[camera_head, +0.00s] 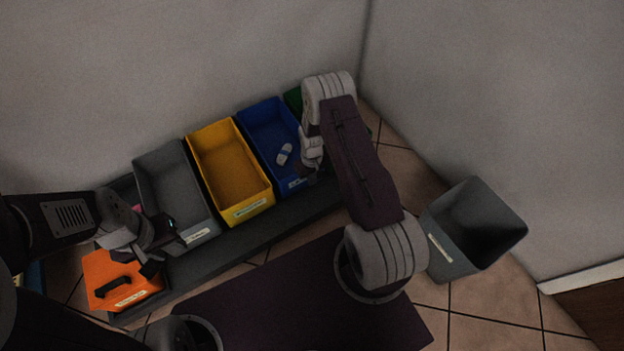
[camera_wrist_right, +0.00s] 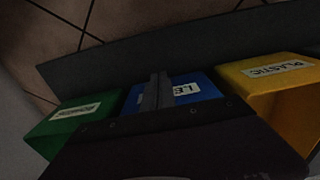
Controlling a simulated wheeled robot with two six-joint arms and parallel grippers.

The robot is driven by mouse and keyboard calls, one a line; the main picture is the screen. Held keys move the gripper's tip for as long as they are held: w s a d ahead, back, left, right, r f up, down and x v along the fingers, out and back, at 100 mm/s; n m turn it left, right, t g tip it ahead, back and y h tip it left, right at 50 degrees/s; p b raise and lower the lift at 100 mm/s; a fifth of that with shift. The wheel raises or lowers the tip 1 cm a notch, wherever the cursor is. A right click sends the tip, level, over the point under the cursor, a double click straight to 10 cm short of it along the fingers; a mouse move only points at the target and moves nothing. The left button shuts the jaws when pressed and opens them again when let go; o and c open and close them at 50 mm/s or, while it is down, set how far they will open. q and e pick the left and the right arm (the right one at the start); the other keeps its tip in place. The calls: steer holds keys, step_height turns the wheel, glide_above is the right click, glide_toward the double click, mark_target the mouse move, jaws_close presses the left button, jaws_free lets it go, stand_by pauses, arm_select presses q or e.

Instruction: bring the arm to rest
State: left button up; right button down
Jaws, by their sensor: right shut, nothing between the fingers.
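My right arm reaches from the front centre to the row of bins. My right gripper (camera_head: 307,172) is small and dark in the head view, by the front right of the blue bin (camera_head: 262,118). In the right wrist view my right gripper (camera_wrist_right: 160,90) has its fingers together, with nothing between them, in front of the blue bin (camera_wrist_right: 190,92). My left gripper (camera_head: 153,262) hangs over the orange box (camera_head: 120,280) at the far left. Its fingers are too dark to read, and I cannot tell whether they touch the box.
A grey bin (camera_head: 172,190), a yellow bin (camera_head: 232,170) and a mostly hidden green bin (camera_wrist_right: 80,125) stand along a dark shelf (camera_head: 225,258). A small pale object (camera_head: 284,153) lies in the blue bin. A grey waste bin (camera_head: 470,230) stands on the tiled floor at right.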

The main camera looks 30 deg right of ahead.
step_height(320, 180, up, 7)
steer(key=p, duration=0.3)
steer(key=shift+w, duration=0.2)
steer(key=shift+a+f, duration=0.1)
